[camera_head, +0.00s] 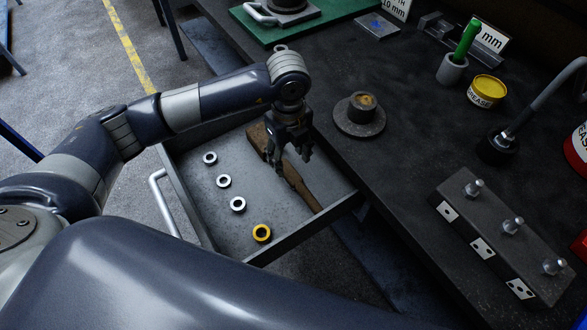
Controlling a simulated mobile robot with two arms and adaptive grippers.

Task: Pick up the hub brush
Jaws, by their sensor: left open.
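The hub brush, a long brown wooden piece (301,189), lies slantwise in the open grey drawer (230,226). Its wider end is at the upper left and its narrow handle runs to the lower right. My left gripper (291,168) points down over the middle of the brush with its fingers open. The fingers and wrist hide part of the brush, and I cannot tell whether they touch it. My right gripper is not in view.
On the dark bench right of the drawer stand a flanged hub (360,117), a block with studs (500,240) and a yellow grease tin (486,91).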

